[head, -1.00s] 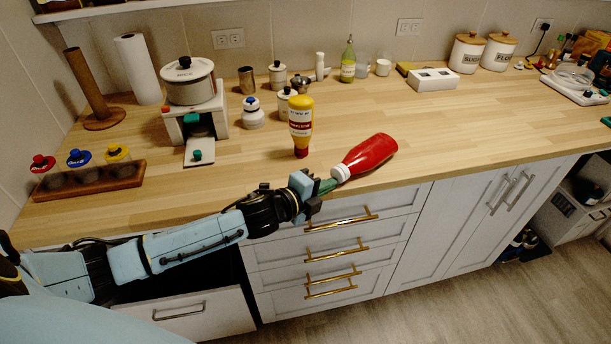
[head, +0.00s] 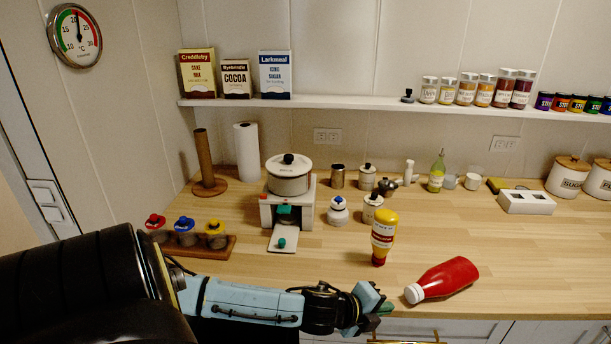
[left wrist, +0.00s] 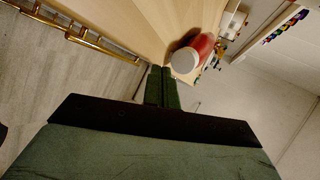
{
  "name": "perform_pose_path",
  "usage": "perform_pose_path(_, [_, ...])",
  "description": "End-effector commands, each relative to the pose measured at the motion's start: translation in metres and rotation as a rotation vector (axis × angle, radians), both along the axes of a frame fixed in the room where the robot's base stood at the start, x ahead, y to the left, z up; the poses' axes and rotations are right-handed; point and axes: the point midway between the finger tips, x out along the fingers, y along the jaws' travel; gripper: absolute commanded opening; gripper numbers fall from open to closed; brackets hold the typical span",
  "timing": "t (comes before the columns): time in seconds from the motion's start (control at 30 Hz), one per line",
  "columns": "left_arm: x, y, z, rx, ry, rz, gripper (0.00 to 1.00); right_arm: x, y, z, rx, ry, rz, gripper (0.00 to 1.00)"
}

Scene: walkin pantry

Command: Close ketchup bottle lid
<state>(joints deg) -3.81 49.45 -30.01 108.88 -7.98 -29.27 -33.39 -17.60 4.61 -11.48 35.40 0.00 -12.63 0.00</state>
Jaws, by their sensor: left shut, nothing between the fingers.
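The red ketchup bottle (head: 444,279) lies on its side near the counter's front edge. Its white lid (head: 412,294) points left and a little toward the front; in the left wrist view the lid (left wrist: 184,61) looks closed, with the red body (left wrist: 203,46) behind it. My left gripper (head: 384,307) is shut and empty, just left of the lid, with a small gap showing in the head view. In the left wrist view its green fingertips (left wrist: 162,72) are together beside the lid; I cannot tell if they touch it. My right gripper is not in view.
A yellow mustard bottle (head: 383,238) stands upside down behind the ketchup. A small stand with a pot (head: 288,176) and a wooden rack (head: 213,249) of capped jars are to the left. The counter (head: 525,262) right of the ketchup is clear.

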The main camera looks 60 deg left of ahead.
Motion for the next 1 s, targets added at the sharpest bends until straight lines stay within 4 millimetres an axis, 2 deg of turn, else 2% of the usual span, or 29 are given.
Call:
perform_pose_path(0.1, [-0.02, 0.003, 0.007, 0.001, 0.0, -0.004, 0.0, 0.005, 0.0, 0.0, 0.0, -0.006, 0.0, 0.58])
perform_pose_path(0.3, [-0.048, 0.007, 0.026, 0.001, -0.003, -0.007, 0.0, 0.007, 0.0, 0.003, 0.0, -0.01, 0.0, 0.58])
perform_pose_path(0.7, [-0.095, 0.015, 0.055, 0.0, -0.005, -0.008, 0.0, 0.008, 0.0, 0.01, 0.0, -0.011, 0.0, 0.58])
perform_pose_path(1.0, [-0.094, 0.045, 0.002, -0.089, 0.071, 0.181, 0.0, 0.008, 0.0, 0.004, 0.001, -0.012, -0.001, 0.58])
